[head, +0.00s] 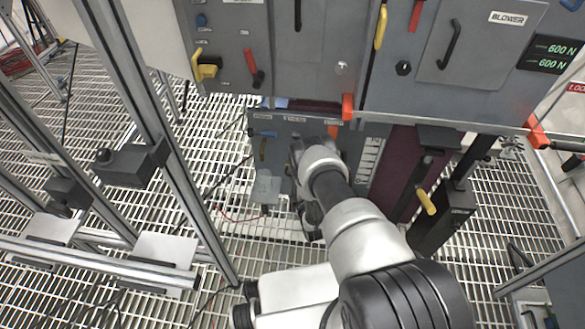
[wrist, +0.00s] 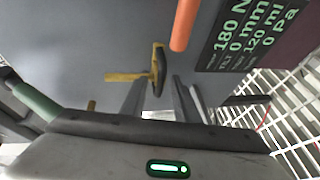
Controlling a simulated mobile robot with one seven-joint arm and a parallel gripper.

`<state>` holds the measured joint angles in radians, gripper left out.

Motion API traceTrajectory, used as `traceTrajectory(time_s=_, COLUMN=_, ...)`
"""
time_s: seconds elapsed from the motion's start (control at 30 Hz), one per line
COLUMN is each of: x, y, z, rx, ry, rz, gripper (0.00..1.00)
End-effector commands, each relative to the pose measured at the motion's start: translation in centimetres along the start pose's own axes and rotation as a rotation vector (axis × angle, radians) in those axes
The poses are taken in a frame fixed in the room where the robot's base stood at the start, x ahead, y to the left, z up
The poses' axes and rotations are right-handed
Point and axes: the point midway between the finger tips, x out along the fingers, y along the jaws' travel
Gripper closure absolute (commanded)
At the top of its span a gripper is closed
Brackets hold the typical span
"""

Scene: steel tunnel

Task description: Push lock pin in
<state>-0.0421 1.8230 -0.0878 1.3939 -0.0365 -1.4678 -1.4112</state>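In the wrist view, my gripper (wrist: 161,84) points at a grey panel (wrist: 95,35), its two grey fingers apart with a gap between the tips. A yellow piece with a side bar (wrist: 125,77) and a dark handle (wrist: 161,72) shows just ahead of the fingertips, in line with the gap. I cannot tell whether the fingers touch it, or whether it is the lock pin. An orange rod (wrist: 184,22) sticks out above and to the right. In the head view, my arm reaches to the low grey panel (head: 290,128) and hides the gripper's tips.
A display (wrist: 250,32) reading 180 N is right of the orange rod. Upper cabinets with a yellow handle (head: 381,27), a BLOWER door (head: 478,42) and an orange corner (head: 348,106) overhang the low panel. Metal posts (head: 150,120) stand left. Grating floor (head: 270,245) lies below.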

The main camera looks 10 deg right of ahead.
Motion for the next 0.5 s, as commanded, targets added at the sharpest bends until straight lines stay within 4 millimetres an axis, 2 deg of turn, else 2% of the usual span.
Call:
traceTrajectory(time_s=0.37, x=-0.18, y=-0.13, z=-0.11, rx=0.0, ry=0.0, rz=0.0, gripper=0.72)
traceTrajectory(time_s=0.4, x=-0.18, y=-0.12, z=-0.11, rx=0.0, ry=0.0, rz=0.0, gripper=0.74)
traceTrajectory(time_s=0.5, x=-0.17, y=-0.12, z=-0.11, rx=0.0, ry=0.0, rz=0.0, gripper=0.91)
